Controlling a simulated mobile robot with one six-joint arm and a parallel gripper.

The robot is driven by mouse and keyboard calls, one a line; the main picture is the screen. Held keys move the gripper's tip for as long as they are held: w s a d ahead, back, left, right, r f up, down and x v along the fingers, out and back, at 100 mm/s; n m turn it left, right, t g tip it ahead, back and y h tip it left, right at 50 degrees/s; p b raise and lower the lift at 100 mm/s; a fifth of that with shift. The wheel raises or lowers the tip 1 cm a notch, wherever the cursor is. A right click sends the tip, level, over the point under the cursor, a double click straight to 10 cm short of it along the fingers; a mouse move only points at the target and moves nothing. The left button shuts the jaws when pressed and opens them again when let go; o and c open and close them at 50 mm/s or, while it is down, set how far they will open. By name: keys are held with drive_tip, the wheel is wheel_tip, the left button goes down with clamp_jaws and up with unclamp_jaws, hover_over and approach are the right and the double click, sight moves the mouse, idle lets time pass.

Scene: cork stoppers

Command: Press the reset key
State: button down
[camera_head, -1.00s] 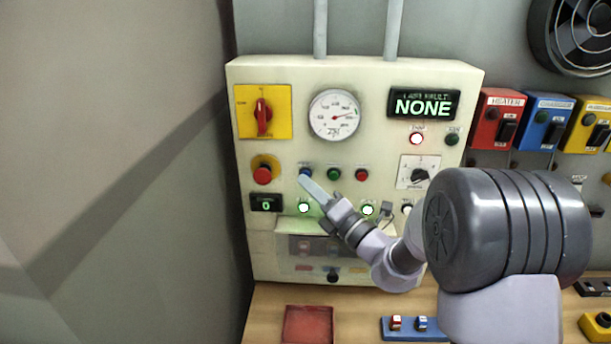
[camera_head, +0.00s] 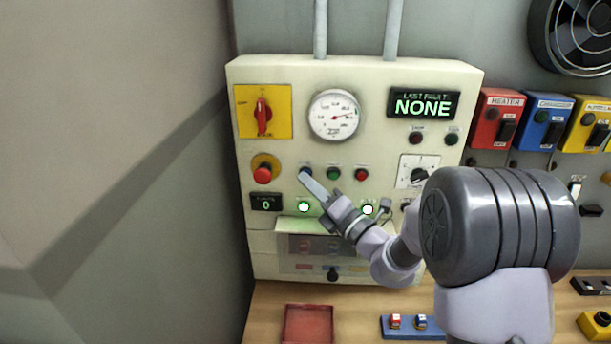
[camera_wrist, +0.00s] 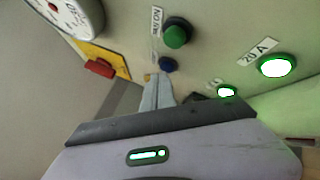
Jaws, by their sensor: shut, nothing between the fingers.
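A cream control panel (camera_head: 380,75) stands against the wall. A row of blue (camera_head: 305,170), green (camera_head: 334,173) and red (camera_head: 362,174) buttons crosses its middle; their small labels are too small to read in the head view, so I cannot confirm which is the reset key. My gripper (camera_head: 304,177) is shut and empty, its fingertips at the blue button. In the wrist view, the blue button (camera_wrist: 168,65) lies just beyond the shut fingertips (camera_wrist: 160,76), below the green button (camera_wrist: 177,33). I cannot tell whether they touch it.
A red mushroom button (camera_head: 263,174) and a small display reading 0 (camera_head: 265,202) are at the left. A rotary switch (camera_head: 263,116), a dial gauge (camera_head: 334,115) and a display reading NONE (camera_head: 424,104) are above. A red tray (camera_head: 307,325) lies on the bench.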

drive_tip(key=shift+s, duration=0.85)
drive_tip(key=s+b, duration=0.1)
drive_tip(key=s, duration=0.4)
drive_tip(key=shift+a, duration=0.1)
idle(0.4)
